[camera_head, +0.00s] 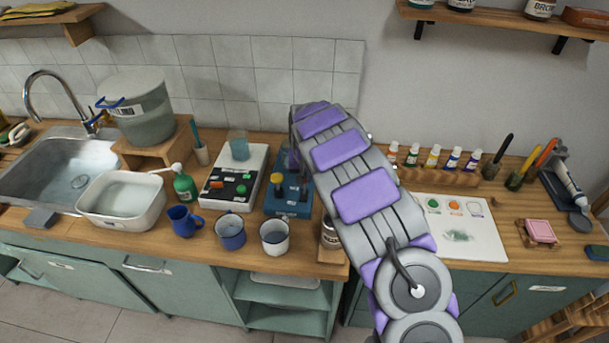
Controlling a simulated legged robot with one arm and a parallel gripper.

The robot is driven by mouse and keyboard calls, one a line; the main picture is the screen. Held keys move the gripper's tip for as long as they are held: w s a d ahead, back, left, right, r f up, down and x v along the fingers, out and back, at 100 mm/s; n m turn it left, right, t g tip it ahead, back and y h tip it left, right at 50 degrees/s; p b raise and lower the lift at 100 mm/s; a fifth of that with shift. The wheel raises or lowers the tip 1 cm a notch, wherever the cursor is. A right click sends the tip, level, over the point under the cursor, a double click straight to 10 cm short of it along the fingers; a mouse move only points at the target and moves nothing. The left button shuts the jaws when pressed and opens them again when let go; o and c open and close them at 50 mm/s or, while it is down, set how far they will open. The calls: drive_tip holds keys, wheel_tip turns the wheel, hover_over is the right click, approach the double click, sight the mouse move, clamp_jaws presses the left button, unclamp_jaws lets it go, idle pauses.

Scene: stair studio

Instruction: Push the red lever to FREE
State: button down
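I cannot make out a red lever or a FREE label in this view. A blue device (283,205) stands on the counter in the middle, with a yellow-topped knob and dark upright parts on it. To its left is a white device (220,200) with a black panel and small green and orange parts. My purple and grey arm reaches from the lower right up to the back of the blue device and covers its right side. Only a dark purplish part of my gripper (291,160) seems to show behind the blue device; its fingers are hidden.
Blue mug (184,221), two enamel cups (230,232) (274,238) and a green bottle (184,187) stand in front and left. A white basin (121,202) and a sink (50,165) lie farther left. Paint bottles (433,157) and a white palette (480,235) are on the right.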

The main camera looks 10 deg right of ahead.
sight(304, 187)
drive_tip(key=shift+s+a+t+h, duration=0.2)
drive_tip(key=shift+s+t, duration=0.3)
drive_tip(key=shift+t, duration=0.1)
drive_tip(key=shift+s+a+t+h, duration=0.2)
drive_tip(key=shift+s+t, duration=0.25)
drive_tip(key=shift+t, duration=0.15)
drive_tip(key=shift+s+a+f+t+h+b, duration=0.1)
drive_tip(key=shift+s+f+t+h+b, duration=0.1)
drive_tip(key=shift+s+t+b, duration=0.3)
drive_tip(key=shift+s+a+f+t+h+b, duration=0.1)
drive_tip(key=shift+s+t+h+b, duration=0.15)
drive_tip(key=shift+t, duration=0.35)
drive_tip(key=shift+s+a+f+t+h+b, duration=0.1)
drive_tip(key=shift+s+f+t+h+b, duration=0.15)
drive_tip(key=shift+t, duration=0.4)
drive_tip(key=shift+s+a+t+h+b, duration=0.1)
drive_tip(key=shift+s+t+b, duration=0.25)
drive_tip(key=shift+t, duration=0.3)
drive_tip(key=c, duration=1)
unclamp_jaws()
drive_tip(key=shift+c, duration=0.2)
drive_tip(key=shift+s+r, duration=0.1)
drive_tip(key=p+v, duration=0.1)
drive_tip(key=v, duration=1.6)
